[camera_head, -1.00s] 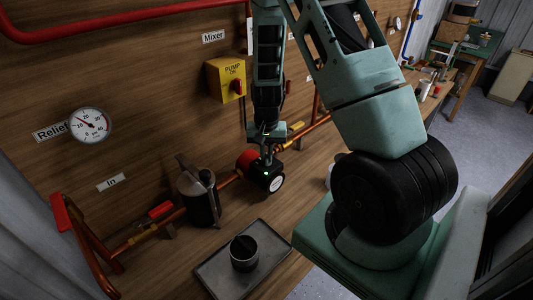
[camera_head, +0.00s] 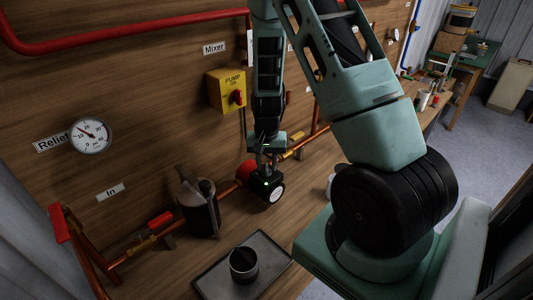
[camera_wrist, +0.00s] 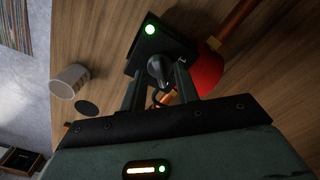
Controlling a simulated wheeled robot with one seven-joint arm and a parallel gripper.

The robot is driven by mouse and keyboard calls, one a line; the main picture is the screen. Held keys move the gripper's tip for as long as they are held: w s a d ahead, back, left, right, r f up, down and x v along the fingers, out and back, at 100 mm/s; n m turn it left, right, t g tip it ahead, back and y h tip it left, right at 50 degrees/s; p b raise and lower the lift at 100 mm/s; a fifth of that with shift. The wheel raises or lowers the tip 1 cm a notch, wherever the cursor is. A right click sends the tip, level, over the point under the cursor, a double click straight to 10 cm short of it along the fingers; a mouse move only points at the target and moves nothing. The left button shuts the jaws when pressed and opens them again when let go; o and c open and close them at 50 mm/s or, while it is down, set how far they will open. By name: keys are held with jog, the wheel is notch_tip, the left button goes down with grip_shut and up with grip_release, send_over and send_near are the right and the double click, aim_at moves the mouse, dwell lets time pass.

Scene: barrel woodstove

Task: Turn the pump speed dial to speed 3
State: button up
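The pump is a red body (camera_head: 245,170) with a black control box (camera_head: 268,188) on the copper pipe. In the wrist view the box's black face (camera_wrist: 140,50) carries a lit green light and a grey pointer dial (camera_wrist: 159,70). My gripper (camera_head: 266,160) hangs right over the box, pointing down. In the wrist view my gripper (camera_wrist: 159,82) has its two fingers apart, one on each side of the dial. I cannot tell whether either finger touches it. The speed marks are too small or hidden to read, so the dial's setting is unclear. The red body also shows in the wrist view (camera_wrist: 207,72).
A metal canister (camera_head: 199,205) stands left of the pump. A tray (camera_head: 215,280) holding a metal cup (camera_head: 243,264) lies in front. A yellow PUMP switch box (camera_head: 227,91) and a pressure gauge (camera_head: 90,135) are on the wooden wall. Copper pipes run beside the pump.

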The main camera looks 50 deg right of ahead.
aim_at(266, 166)
notch_tip(266, 166, up, 17)
jog(key=b, duration=0.1)
jog(key=shift+r, duration=0.15)
dwell(0.7)
jog(key=s+a+n+y, duration=0.15)
jog(key=a+n, duration=0.25)
jog(key=a, duration=0.7)
jog(key=s+a+n+h, duration=0.1)
jog(key=s+a+n, duration=0.25)
jog(key=a, duration=0.75)
jog(key=s+a+n+b, duration=0.1)
jog(key=s+a+n, duration=0.9)
jog(key=s+a, duration=0.2)
jog(key=s, duration=0.2)
jog(key=shift+s, duration=0.3)
jog(key=shift+r, duration=0.1)
